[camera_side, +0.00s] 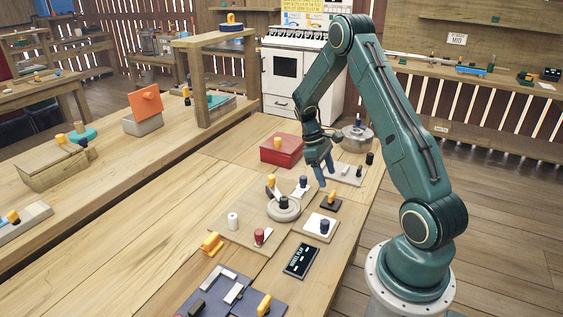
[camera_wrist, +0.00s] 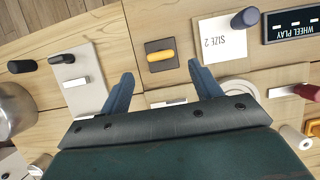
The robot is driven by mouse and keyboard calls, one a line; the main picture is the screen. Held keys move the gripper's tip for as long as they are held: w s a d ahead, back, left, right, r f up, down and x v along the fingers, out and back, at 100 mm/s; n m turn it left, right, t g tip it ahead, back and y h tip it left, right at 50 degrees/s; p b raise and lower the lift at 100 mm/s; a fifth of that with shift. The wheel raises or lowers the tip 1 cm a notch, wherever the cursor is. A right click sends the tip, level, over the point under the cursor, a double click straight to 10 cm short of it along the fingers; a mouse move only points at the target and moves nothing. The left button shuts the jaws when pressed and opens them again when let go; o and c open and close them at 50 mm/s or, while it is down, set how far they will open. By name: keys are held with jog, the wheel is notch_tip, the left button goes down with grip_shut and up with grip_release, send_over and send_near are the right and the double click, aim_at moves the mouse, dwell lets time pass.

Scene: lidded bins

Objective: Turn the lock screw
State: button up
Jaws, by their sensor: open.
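My gripper (camera_side: 325,171) points down over the bench, and its blue fingers are spread apart with nothing between them in the wrist view (camera_wrist: 161,72). Just beyond the fingertips in the wrist view lies a small dark square plate (camera_wrist: 149,47) with a yellow bar-shaped knob (camera_wrist: 161,55). In the side view this yellow knob (camera_side: 331,198) is on the bench to the lower right of my gripper. The fingers appear apart from it. No part is labelled as the lock screw, so I cannot tell for sure which piece it is.
A grey plate (camera_wrist: 86,92) with black pegs lies left of the fingers. A white "SIZE 2" card (camera_wrist: 222,42) with a dark blue knob lies right. A red box (camera_side: 281,152), metal pot (camera_side: 357,143) and round grey dial (camera_side: 283,211) stand close by.

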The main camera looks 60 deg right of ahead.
aim_at(332, 193)
jog(key=shift+x, duration=3.15)
jog(key=c, duration=1)
